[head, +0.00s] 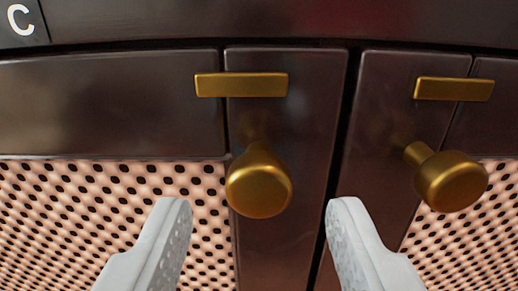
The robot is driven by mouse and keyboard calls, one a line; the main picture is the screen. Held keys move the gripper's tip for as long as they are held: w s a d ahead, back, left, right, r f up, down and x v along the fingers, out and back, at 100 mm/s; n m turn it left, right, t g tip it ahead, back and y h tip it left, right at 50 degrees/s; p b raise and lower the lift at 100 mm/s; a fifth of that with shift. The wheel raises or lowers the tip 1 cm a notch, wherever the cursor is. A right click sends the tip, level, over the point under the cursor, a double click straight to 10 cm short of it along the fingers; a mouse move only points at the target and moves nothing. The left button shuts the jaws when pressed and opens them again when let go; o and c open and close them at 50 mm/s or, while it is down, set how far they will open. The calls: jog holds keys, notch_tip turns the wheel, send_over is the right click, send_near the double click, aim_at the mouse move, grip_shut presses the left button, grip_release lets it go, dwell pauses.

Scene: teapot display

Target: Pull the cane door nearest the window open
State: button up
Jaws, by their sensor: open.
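Two dark wood doors with woven cane panels meet at a dark vertical gap right of centre in the head view. The left door (287,125) carries a round brass knob (258,182), and its cane panel (75,205) fills the lower left. The right door (388,125) carries another brass knob (452,181), with its cane panel (468,245) at the lower right. My gripper (266,205) is open. Its two pale fingers stand to the left and right of the left knob, low in the view, with no contact seen. No window shows, so I cannot tell which door is nearest it.
A flat brass plate (241,85) sits above the left knob, and a similar brass plate (454,89) sits above the right one. A dark top edge (280,22) runs above the doors. A grey tag marked C (21,18) is at the upper left.

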jog(key=shift+w, duration=1.4)
grip_shut()
